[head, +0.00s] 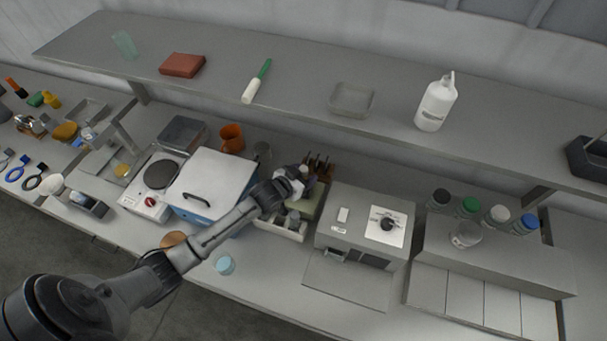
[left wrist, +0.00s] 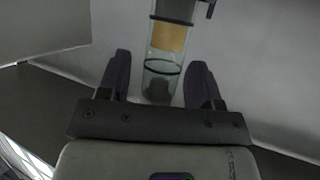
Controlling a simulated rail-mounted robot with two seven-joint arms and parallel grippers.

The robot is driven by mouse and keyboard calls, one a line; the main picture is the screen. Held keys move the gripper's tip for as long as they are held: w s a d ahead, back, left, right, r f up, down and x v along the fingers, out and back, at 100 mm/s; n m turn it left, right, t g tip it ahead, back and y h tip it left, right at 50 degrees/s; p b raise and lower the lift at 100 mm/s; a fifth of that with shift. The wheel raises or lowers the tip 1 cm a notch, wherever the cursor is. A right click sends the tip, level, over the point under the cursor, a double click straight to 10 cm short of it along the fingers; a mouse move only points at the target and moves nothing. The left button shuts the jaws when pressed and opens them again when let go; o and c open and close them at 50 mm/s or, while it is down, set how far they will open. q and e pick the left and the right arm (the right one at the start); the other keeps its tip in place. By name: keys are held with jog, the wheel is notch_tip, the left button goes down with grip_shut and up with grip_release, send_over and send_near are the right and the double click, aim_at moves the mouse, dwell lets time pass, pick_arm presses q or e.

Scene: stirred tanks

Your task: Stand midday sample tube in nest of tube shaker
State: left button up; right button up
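My left gripper (head: 292,182) reaches over the middle of the bench, above a pale open-topped box and beside a brown rack. In the left wrist view my left gripper (left wrist: 160,85) has its two dark fingers apart. A clear tube (left wrist: 165,50) with an orange label and dark bands stands between and beyond the fingers, with a gap showing on its left side. In the head view the gripper hides this tube. I cannot tell which bench device is the tube shaker, and no nest shows clearly. My right gripper is not in view.
A brown rack (head: 322,165) with dark upright items stands behind the gripper. A pale box (head: 283,230) is below it. A grey device with a dial (head: 345,205) stands right, and a white-lidded blue box (head: 218,172) left. A shelf (head: 300,88) overhangs the bench.

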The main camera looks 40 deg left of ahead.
pick_arm(q)
jog(key=shift+r, duration=0.2)
jog(key=v, duration=1.2)
jog(key=s+d+f+m+g, duration=0.1)
jog(key=s+d+g, duration=0.4)
jog(key=s, duration=0.6)
jog(key=s+d+f+g, duration=0.3)
jog(key=s+d+g, duration=0.2)
jog(key=s+d, duration=0.3)
jog(key=s, duration=0.3)
jog(key=shift+s+m, duration=0.35)
jog(key=shift+m, duration=0.05)
